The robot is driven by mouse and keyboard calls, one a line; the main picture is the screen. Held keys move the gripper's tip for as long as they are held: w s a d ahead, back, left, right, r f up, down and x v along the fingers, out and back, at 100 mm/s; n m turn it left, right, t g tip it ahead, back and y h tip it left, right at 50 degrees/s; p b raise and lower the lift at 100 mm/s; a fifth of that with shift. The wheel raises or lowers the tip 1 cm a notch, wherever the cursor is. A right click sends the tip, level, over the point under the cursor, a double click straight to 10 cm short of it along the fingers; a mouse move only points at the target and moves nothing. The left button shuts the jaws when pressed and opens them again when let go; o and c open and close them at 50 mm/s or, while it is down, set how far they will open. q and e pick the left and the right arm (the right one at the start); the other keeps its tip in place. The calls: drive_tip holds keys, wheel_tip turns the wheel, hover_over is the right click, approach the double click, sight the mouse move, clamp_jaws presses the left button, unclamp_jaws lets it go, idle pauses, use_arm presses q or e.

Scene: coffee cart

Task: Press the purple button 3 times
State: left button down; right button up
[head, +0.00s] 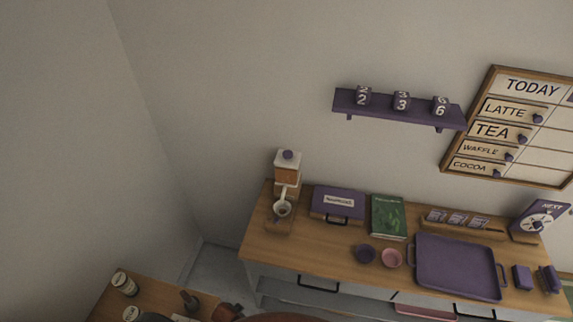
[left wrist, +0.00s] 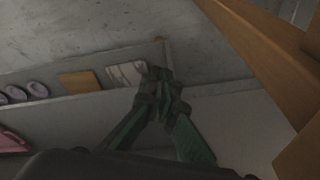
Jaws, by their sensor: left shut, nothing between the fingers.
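A sign marked NEXT (head: 545,208) stands at the right end of the counter, with a white dial that has a small purple centre (head: 537,225). A coffee grinder (head: 287,172) at the counter's left end has a purple knob (head: 288,155) on top. I cannot tell for sure which of these is the purple button. My left gripper (left wrist: 158,76) shows only in the left wrist view; it is shut and empty. It is near a low pale shelf or drawer edge, and no purple button shows there. My right gripper is not in view.
A purple wall shelf (head: 398,108) is above. A wooden beam (left wrist: 262,55) is right of my left gripper.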

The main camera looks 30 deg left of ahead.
use_arm(q)
drive_tip(key=s+d+f+n+g+b, duration=0.1)
drive_tip(key=s+f+b, duration=0.5)
drive_tip(key=s+f, duration=1.6)
drive_tip(key=shift+s+d+f+g+b, duration=0.15)
drive_tip(key=shift+d+f+g+b, duration=0.15)
drive_tip(key=shift+f+g, duration=0.3)
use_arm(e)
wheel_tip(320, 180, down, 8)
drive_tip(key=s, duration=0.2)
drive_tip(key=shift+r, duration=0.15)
